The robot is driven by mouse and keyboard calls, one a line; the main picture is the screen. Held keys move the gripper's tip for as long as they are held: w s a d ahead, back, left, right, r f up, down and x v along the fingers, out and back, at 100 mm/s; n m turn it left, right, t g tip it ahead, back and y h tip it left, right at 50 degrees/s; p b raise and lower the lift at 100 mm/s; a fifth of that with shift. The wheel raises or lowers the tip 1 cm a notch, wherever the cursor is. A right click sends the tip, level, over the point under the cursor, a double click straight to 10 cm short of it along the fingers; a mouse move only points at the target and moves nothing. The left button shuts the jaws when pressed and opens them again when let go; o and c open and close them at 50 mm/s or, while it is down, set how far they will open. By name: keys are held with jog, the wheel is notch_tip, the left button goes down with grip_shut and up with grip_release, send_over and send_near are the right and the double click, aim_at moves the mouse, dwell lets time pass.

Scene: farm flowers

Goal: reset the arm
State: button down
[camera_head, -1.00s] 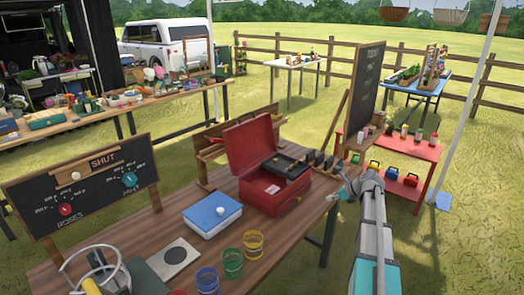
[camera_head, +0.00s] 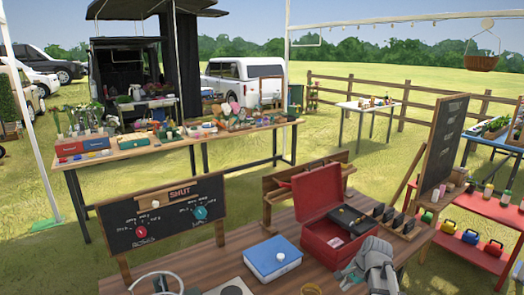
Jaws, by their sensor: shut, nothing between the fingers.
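My gripper (camera_head: 350,273) is at the bottom right of the head view, in front of the open red toolbox (camera_head: 320,240) and above the front of the wooden table. It is shut and holds nothing. My arm runs down and out of the picture at the bottom edge. Part of the table near it is hidden behind the gripper.
A black chalkboard (camera_head: 441,145) and a red shelf (camera_head: 484,252) stand right.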

jog(key=s+a+r+n+g+h+p, duration=0.2)
jog(key=s+a+n+h, duration=0.1)
jog(key=s+a+n, duration=0.7)
jog(key=s+n, duration=0.1)
jog(key=n, duration=0.1)
jog(key=shift+n+h+p, duration=0.3)
jog(key=shift+p, duration=0.05)
dwell(0.7)
